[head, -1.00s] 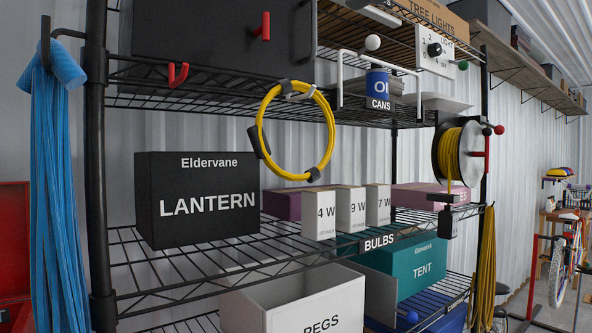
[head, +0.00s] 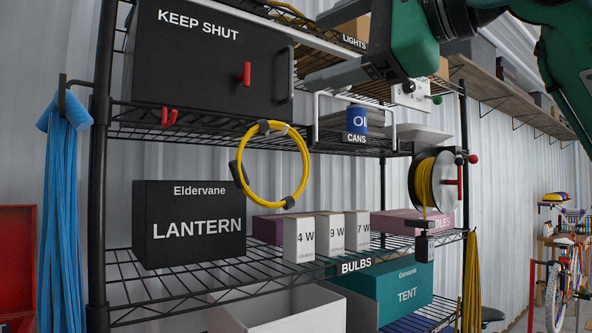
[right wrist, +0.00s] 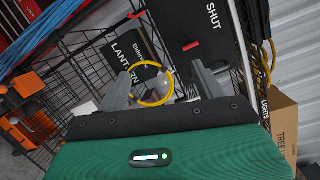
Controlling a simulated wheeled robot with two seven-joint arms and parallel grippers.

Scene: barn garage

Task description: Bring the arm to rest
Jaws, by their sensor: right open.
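My right gripper (head: 314,50) comes in from the upper right of the head view on its green arm, with grey fingers pointing left. It is open, and nothing shows between its fingers. It is in front of the upper shelf, near the handle side of the black "KEEP SHUT" cabinet (head: 205,65). In the right wrist view the two fingers (right wrist: 162,82) stand apart, with the yellow coil (right wrist: 151,84) visible beyond them. My left gripper is not in view.
The wire rack holds the lantern box (head: 190,225), bulb boxes (head: 330,234), a teal tent box (head: 408,290) and a blue can (head: 357,120). A yellow cable coil (head: 272,163) and a cable reel (head: 436,182) hang at its front. Blue rope (head: 62,220) hangs at left.

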